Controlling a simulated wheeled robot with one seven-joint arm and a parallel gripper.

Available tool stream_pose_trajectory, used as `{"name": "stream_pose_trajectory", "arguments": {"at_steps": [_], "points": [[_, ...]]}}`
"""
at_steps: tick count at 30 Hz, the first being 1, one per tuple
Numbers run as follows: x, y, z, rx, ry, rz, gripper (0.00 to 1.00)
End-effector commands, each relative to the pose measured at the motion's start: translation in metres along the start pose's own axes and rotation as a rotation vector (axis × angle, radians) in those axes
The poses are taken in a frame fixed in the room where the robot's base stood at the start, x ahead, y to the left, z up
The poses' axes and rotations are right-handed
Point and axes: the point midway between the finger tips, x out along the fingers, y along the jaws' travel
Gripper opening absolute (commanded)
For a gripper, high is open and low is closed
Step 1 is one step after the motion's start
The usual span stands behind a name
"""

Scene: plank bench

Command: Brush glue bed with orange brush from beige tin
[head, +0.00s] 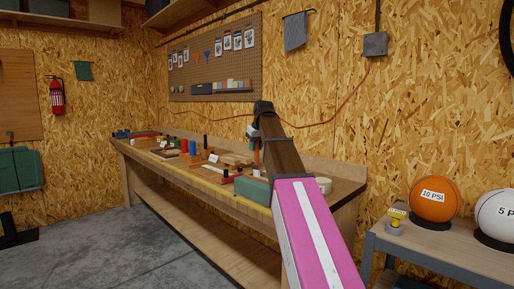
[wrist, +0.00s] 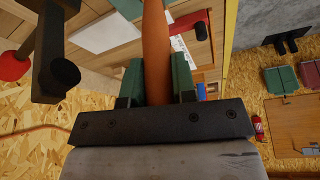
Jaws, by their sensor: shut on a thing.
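My gripper (wrist: 157,75) has its green-padded fingers closed on the orange handle of the brush (wrist: 156,38) in the wrist view. The handle runs up out of the top of that view, so the bristle end is hidden. In the head view my gripper (head: 255,150) is over the bench, and my arm partly covers it. A pale, squat round thing (head: 324,185) stands at the bench's right end; it may be the beige tin, but I cannot tell. A flat pale panel (wrist: 105,29) lies on the bench in the wrist view; I cannot tell whether it is the glue bed.
The plank bench (head: 230,201) carries several small items. A green block (head: 252,189) lies near its front edge, close to my arm. A side table at right holds an orange ball (head: 435,201) and a white ball (head: 500,218). The grey floor (head: 150,240) in front is clear.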

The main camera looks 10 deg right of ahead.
Motion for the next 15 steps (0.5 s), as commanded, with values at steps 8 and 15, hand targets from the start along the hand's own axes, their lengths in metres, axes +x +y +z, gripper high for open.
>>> {"name": "stream_pose_trajectory", "arguments": {"at_steps": [8, 15], "points": [[0.0049, -0.0031, -0.0098, 0.0, 0.0, 0.0, 0.0], [0.0028, -0.0025, -0.0076, 0.0, 0.0, 0.0, 0.0]]}}
